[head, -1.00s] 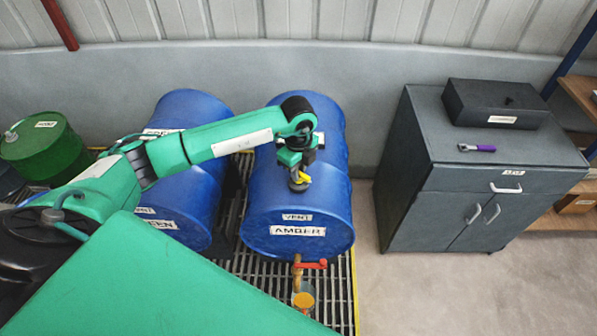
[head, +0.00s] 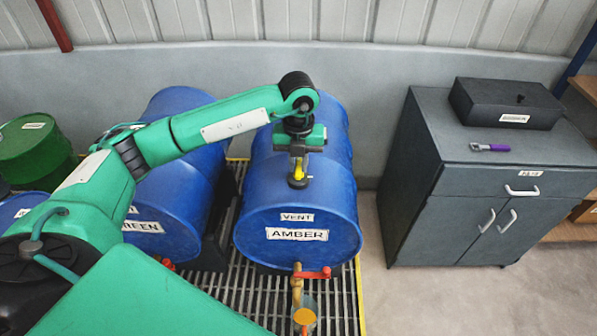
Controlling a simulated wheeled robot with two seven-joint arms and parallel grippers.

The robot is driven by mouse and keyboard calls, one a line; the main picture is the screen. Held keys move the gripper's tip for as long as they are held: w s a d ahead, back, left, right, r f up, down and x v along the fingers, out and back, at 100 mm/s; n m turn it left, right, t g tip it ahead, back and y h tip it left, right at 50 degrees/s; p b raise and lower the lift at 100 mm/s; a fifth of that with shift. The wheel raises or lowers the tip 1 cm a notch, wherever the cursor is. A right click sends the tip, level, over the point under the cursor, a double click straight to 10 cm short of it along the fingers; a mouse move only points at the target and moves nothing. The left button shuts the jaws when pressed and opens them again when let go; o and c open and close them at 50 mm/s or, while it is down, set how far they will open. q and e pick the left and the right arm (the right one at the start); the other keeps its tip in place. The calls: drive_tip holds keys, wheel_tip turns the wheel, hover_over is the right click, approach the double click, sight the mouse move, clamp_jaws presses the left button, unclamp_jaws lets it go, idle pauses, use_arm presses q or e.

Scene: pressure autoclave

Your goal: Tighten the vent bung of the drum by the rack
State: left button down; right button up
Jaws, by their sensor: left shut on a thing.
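The blue drum labelled AMBER (head: 262,190) lies on its side on a grating, with a VENT label near its front rim. Its vent bung (head: 298,182) sits on top of the drum, a yellow piece over a grey round base. My left gripper (head: 299,168) points straight down over the bung and is shut on its yellow part. The fingers hide part of the bung, and its threads cannot be seen. My right gripper is not in view.
A tap with a red handle (head: 312,273) sticks out below the drum front. A second blue drum (head: 178,205) lies to the left, and a green drum (head: 30,150) beyond it. A grey cabinet (head: 440,200) stands right, carrying a black box (head: 505,100) and a purple-handled tool (head: 490,147).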

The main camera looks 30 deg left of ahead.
use_arm(q)
drive_tip(key=m+b, duration=0.7)
drive_tip(key=shift+w+f, duration=0.1)
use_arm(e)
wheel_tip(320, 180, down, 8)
use_arm(q)
drive_tip(key=m+b, duration=0.5)
drive_tip(key=m, duration=0.1)
drive_tip(key=shift+m+b, duration=0.35)
drive_tip(key=shift+m, duration=0.45)
drive_tip(key=m+b, duration=0.2)
drive_tip(key=shift+r+m, duration=0.2)
drive_tip(key=shift+m, duration=0.2)
drive_tip(key=shift+r+m+b, duration=0.1)
drive_tip(key=shift+m+b, duration=0.2)
drive_tip(key=shift+m, duration=0.1)
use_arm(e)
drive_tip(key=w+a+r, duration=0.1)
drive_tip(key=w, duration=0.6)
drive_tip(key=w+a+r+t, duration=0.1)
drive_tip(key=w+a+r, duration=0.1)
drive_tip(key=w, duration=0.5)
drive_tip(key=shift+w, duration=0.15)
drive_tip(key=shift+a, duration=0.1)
use_arm(q)
drive_tip(key=c, duration=1.4)
unclamp_jaws()
drive_tip(key=shift+o, duration=0.2)
